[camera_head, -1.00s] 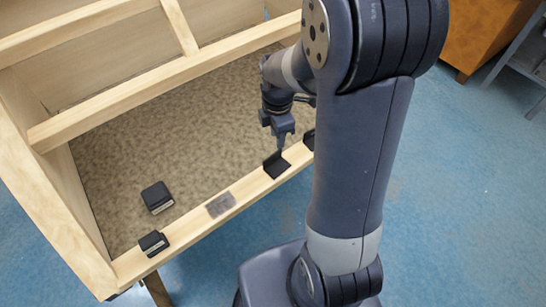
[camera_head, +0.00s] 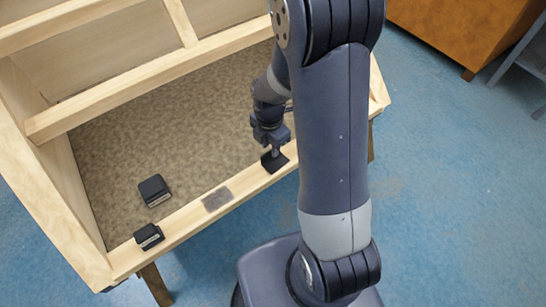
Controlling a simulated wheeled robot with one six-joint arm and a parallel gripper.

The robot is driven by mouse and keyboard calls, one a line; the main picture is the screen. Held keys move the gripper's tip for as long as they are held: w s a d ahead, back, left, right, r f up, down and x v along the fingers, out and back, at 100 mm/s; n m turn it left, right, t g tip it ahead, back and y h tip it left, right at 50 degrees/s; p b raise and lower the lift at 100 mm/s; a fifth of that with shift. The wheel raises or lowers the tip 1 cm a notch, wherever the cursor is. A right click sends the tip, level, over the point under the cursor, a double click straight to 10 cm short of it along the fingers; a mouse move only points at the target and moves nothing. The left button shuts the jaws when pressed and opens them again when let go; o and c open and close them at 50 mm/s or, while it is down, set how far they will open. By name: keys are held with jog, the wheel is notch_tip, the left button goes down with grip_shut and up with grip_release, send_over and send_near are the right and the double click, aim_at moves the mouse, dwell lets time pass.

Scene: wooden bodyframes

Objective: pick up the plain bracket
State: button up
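A black bracket (camera_head: 275,163) with no label that I can see sits on the front wooden rail of the frame, partly under my gripper. My gripper (camera_head: 273,152) points down right at this bracket, its fingertips at or just above its upright part. The fingers are too small and dark to tell whether they are open or shut on it. Two other black brackets show pale labels: one (camera_head: 149,237) on the rail's left end, one (camera_head: 154,190) on the brown panel behind the rail.
The wooden frame (camera_head: 110,262) has a raised side wall at left and a crossbar (camera_head: 150,88) behind. A grey patch (camera_head: 217,199) lies on the rail between the brackets. My arm hides part of the rail's right side. An orange cabinet (camera_head: 450,32) stands far right.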

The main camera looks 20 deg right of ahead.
aim_at(276, 159)
jog(key=shift+f, duration=1.45)
grip_shut()
